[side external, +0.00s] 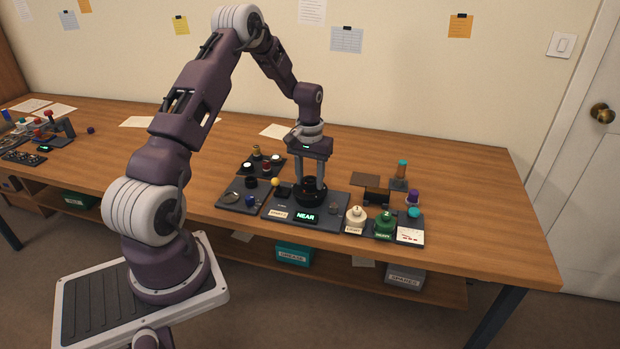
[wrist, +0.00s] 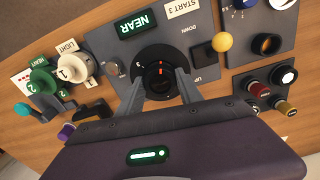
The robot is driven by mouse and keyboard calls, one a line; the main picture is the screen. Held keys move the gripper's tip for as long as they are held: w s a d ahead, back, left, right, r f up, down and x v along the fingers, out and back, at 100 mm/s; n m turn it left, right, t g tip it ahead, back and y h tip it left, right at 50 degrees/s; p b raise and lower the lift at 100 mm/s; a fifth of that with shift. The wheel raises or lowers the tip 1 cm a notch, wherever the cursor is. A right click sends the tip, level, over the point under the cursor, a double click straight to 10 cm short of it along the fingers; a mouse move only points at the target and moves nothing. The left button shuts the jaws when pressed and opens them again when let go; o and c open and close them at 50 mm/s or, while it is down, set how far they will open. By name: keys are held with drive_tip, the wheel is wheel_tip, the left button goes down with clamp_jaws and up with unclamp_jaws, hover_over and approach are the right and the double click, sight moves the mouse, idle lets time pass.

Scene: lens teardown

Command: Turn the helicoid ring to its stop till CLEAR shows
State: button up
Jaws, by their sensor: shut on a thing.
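The helicoid ring (wrist: 160,75) is black and round, part of a lens mount on a dark base plate; it also shows in the side view (side external: 308,193). My gripper (wrist: 160,90) points down over it with its two fingers on opposite sides of the ring, shut on it. The fingers also show in the side view (side external: 311,182). A display (side external: 306,217) at the front of the plate glows green and reads NEAR; the wrist view shows the same word on it (wrist: 138,22). The finger contact points are partly hidden.
Close by on the right stand a white LIGHT knob (side external: 355,217) and a green HEAVY knob (side external: 384,226). A yellow ball (wrist: 222,42) is on the plate near the UP label. A tray with red and gold parts (wrist: 268,95) lies beside it. Open tabletop is farther right.

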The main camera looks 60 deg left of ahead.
sight(310, 180)
drive_tip(key=m, duration=0.4)
drive_tip(key=shift+m, duration=2.5)
drive_tip(key=o, duration=1.4)
wheel_tip(310, 180, up, 7)
drive_tip(key=shift+r, duration=0.1)
